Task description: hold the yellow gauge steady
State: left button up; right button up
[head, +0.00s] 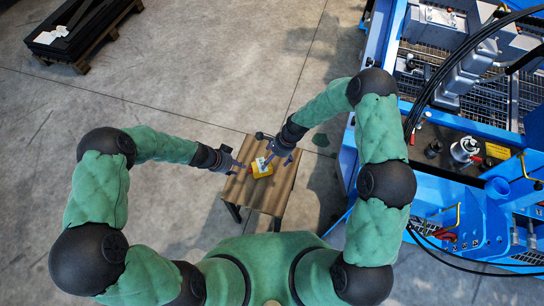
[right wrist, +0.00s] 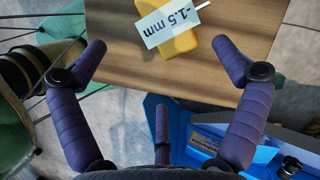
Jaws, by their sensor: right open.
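The yellow gauge (head: 262,170) lies on a small wooden table (head: 240,190). A pale display reading "-1.5 mm" and a thin light rod show on it in the right wrist view (right wrist: 180,43). My right gripper (head: 265,149) is open just behind the gauge in the head view. In the right wrist view its purple fingers are spread wide, with the gauge beyond them and no visible contact. My left gripper (head: 234,158) is left of the gauge with its fingers apart and nothing between them. The gauge's underside is hidden.
A large blue machine (head: 480,205) with grates, black hoses and fittings stands along the right. A pallet with dark panels (head: 75,32) lies at the top left. The concrete floor (head: 200,70) between them is clear.

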aim_at(251, 171)
jog(key=shift+w+a, duration=0.1)
jog(key=shift+w, duration=0.15)
jog(key=shift+a, duration=0.1)
jog(key=x, duration=1)
jog(key=shift+a+f, duration=0.1)
jog(key=shift+f, duration=0.2)
jog(key=c, duration=1.5)
jog(key=shift+c, duration=0.2)
jog(key=shift+s, duration=0.1)
jog(key=shift+c, duration=1.2)
